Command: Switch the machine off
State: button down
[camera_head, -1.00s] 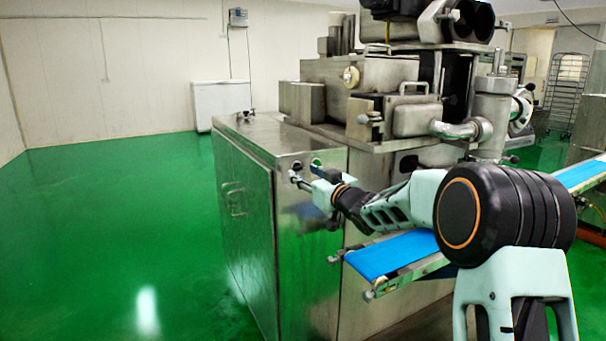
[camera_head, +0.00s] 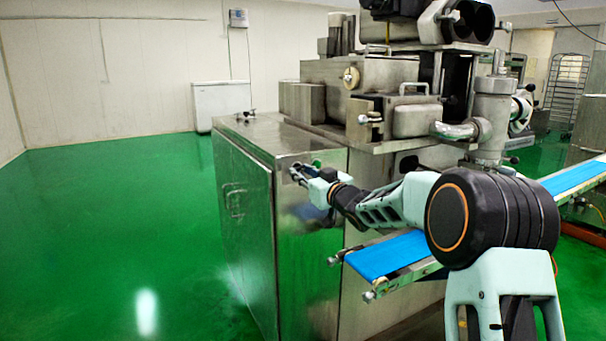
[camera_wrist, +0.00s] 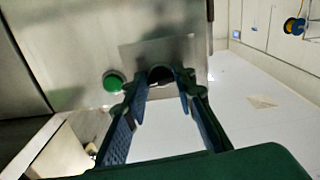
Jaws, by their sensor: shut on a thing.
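The machine (camera_head: 305,240) is a large stainless-steel unit with a cabinet front. On its panel, the wrist view shows a green round button (camera_wrist: 113,80) and, to its right, a dark round knob (camera_wrist: 160,74). The green button also shows small in the head view (camera_head: 316,164). My gripper (camera_head: 297,173) is at the panel, just left of and below the green button there. In the wrist view my gripper (camera_wrist: 160,92) has its fingertips on either side of the dark knob and is shut on it. The knob's pointer or markings cannot be made out.
A blue conveyor belt (camera_head: 385,256) juts out below my arm, close to it. A wheeled rack (camera_head: 567,90) stands at the back right and a white chest (camera_head: 221,100) at the back wall. The green floor (camera_head: 110,220) at left is clear.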

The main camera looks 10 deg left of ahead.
jog(key=shift+f+n, duration=0.1)
jog(key=shift+n, duration=0.3)
jog(key=n+b, duration=0.2)
jog(key=n, duration=0.1)
jog(key=shift+b, duration=0.3)
jog(key=shift+d+n+b, duration=0.1)
jog(key=shift+n+b, duration=0.6)
jog(key=shift+n, duration=0.8)
jog(key=c, duration=1.6)
grip_release()
jog(key=v, duration=1.2)
